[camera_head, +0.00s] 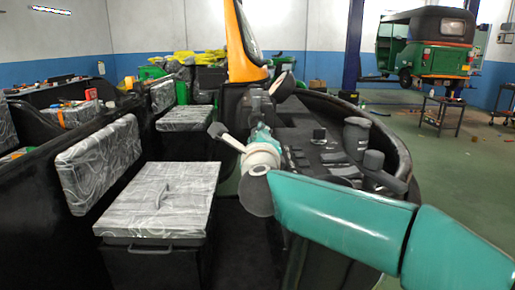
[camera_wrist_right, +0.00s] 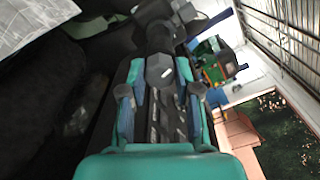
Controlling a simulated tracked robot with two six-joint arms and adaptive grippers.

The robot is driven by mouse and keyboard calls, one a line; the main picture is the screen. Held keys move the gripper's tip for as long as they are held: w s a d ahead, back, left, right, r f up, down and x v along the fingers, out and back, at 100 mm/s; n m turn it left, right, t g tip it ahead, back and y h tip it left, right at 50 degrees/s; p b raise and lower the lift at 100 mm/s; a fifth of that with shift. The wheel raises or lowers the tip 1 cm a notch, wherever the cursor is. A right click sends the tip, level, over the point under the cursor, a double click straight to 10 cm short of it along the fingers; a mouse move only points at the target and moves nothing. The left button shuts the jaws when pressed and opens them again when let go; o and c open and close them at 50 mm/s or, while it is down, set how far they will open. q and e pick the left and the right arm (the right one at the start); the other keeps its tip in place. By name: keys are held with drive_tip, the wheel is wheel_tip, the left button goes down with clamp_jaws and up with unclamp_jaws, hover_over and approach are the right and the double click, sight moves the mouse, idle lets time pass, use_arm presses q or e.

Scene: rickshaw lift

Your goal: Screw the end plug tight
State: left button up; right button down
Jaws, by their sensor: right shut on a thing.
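My right gripper (camera_head: 260,131) reaches in from the right, past the front of the seats to the steering column area. In the right wrist view, my right gripper (camera_wrist_right: 160,78) has its teal fingers on both sides of a grey piece with a hexagonal face (camera_wrist_right: 159,70), which looks like the end plug. The gripper is shut on it. A dark round part (camera_wrist_right: 160,37) lies straight beyond the piece; whether the two are joined is hard to tell. In the head view the plug is hidden or too small to make out. My left gripper is in neither view.
An orange windscreen frame (camera_head: 241,45) stands behind. A dashboard tray with several dark cylinders (camera_head: 357,135) lies to the right. A patterned seat (camera_head: 160,195) is at left front.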

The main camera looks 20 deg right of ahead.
drive_tip(key=shift+d+f+m+b, duration=0.1)
drive_tip(key=shift+f+m+b, duration=0.2)
drive_tip(key=shift+m, duration=0.35)
drive_tip(key=shift+f+m+b, duration=0.1)
drive_tip(key=shift+m+b, duration=0.3)
drive_tip(key=shift+m, duration=0.25)
drive_tip(key=c, duration=0.8)
unclamp_jaws()
drive_tip(key=shift+w+r, duration=0.1)
drive_tip(key=shift+r, duration=0.1)
drive_tip(key=v, duration=1.2)
